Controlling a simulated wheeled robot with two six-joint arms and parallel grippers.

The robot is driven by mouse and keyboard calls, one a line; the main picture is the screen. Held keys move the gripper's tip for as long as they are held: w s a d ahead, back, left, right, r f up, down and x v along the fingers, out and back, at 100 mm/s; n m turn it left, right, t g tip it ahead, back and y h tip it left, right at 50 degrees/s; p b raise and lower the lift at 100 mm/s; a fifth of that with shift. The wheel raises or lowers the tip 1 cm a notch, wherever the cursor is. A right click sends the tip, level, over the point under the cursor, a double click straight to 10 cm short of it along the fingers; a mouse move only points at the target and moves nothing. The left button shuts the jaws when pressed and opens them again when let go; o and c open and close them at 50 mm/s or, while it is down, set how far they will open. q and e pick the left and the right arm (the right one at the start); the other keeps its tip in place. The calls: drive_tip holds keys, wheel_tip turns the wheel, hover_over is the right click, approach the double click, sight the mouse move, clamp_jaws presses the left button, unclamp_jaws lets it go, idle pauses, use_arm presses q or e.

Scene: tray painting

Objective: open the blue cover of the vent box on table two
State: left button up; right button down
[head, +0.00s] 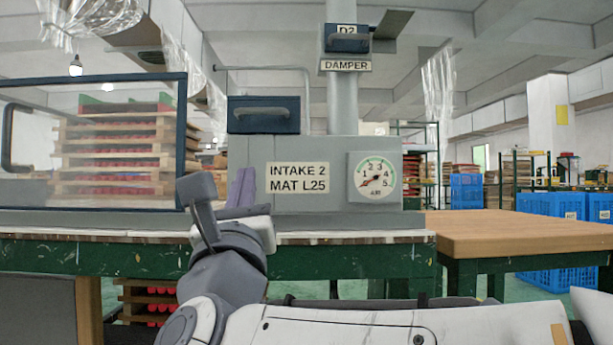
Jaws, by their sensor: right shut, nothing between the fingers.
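The grey vent box (228,148) stands on the green-framed table (350,262), with a label reading "INTAKE 2 MAT L25". A dark blue cover (264,122) with a grey bar handle shows upright at the top left of the box; I cannot tell from this view whether it is open or shut. My right gripper (242,186), with purple-grey fingers, is shut and empty in front of the box's left part, below the cover and apart from its handle. The fingers hide part of the box front. My left gripper is not in view.
A round gauge (375,182) is on the box's right. A duct (343,105) rises behind, with a blue "D2" damper piece (347,44). A blue-framed clear panel (187,110) stands at left. A wooden tabletop (520,232) adjoins at right.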

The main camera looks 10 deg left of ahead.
drive_tip(key=m+h, duration=0.1)
drive_tip(key=m, duration=0.1)
drive_tip(key=p, duration=1.5)
approach(259, 126)
wheel_tip(259, 126, up, 3)
drive_tip(key=w, duration=0.2)
use_arm(q)
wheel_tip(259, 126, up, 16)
drive_tip(key=p, duration=0.1)
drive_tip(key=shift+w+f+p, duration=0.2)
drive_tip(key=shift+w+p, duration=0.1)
drive_tip(key=shift+p, duration=0.05)
use_arm(e)
drive_tip(key=shift+w+r+t+h, duration=0.1)
drive_tip(key=shift+r+t+h, duration=0.2)
drive_tip(key=shift+r+t, duration=0.1)
